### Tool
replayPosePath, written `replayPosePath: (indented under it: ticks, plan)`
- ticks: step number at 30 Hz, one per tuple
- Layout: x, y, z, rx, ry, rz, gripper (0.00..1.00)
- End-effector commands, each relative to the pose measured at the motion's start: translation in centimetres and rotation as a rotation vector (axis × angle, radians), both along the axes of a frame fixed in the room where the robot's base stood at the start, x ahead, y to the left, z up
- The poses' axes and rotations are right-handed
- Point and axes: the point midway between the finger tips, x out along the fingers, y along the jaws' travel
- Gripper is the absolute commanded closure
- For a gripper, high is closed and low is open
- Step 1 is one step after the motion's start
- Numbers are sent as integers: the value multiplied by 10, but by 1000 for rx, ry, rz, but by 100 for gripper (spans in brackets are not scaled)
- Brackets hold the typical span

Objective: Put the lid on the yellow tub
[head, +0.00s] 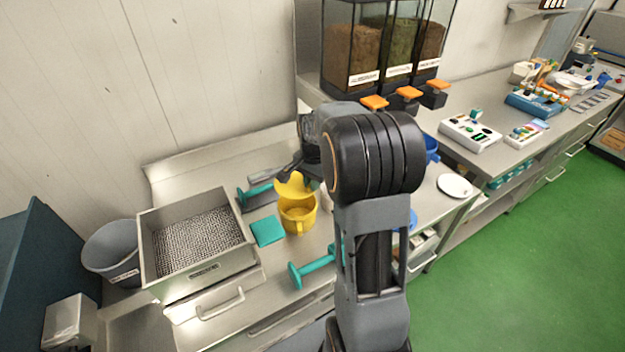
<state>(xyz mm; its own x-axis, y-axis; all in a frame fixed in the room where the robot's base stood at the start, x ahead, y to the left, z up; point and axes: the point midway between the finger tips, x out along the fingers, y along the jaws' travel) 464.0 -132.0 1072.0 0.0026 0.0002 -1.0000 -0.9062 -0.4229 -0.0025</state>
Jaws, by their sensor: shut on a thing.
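The yellow tub (297,218) stands upright on the steel counter, left of my arm, with a handle on its near side. A yellow piece that looks like the lid (293,187) is just above and behind the tub's rim, seen tilted. My gripper (291,172) is shut on the lid from above. My arm hides part of the gripper, and I cannot tell whether the lid touches the rim.
A steel bin (160,262) of grainy material stands at left, with a grey bucket (108,252) beyond it. A teal square (268,231) and teal handled tools (316,266) lie near the tub. Dispensers (385,50) stand behind.

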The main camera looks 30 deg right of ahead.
Motion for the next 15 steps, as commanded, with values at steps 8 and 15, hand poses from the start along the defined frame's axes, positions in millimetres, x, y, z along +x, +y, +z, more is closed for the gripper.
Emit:
replayPosePath:
  ticks: [8, 15]
  plan:
    - [0, -1, -26, 0, 1, -1, 100]
    - [-1, -2, -49, 0, 1, -4, 100]
